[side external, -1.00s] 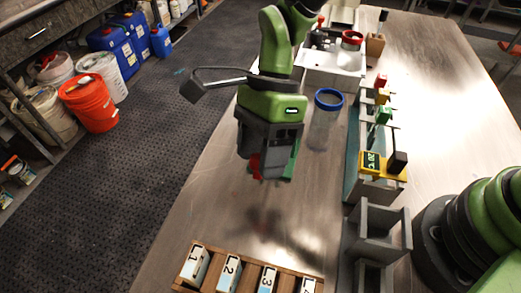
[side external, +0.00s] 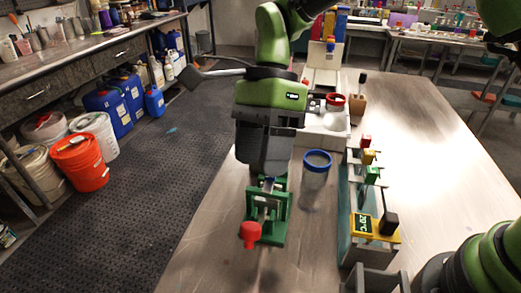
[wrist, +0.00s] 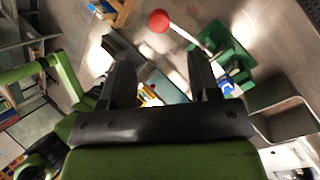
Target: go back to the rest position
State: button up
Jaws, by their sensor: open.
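The red knob (wrist: 159,21) shows there beyond the fingertips, on a pale rod leading to the green device (wrist: 232,62). In the side external view my gripper covers the upper part of that device; I cannot tell the exact gap between them.
A clear jar with a blue rim (side external: 316,178) stands right of my gripper. A rack with coloured blocks (side external: 370,172) and a yellow display unit (side external: 376,228) stand farther right. A white unit (side external: 325,130) is behind. The table's left side is clear.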

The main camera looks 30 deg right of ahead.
dwell(0.3)
jog(key=s+d+r+n+t, duration=0.7)
jog(key=s+d+r+n, duration=0.15)
jog(key=d+r, duration=0.45)
jog(key=s+d+n+t+h, duration=0.2)
jog(key=s+d+n+t, duration=0.2)
jog(key=s+n, duration=0.1)
jog(key=shift+s+d+f, duration=0.2)
jog(key=shift+s+f, duration=0.2)
jog(key=shift+s, duration=0.35)
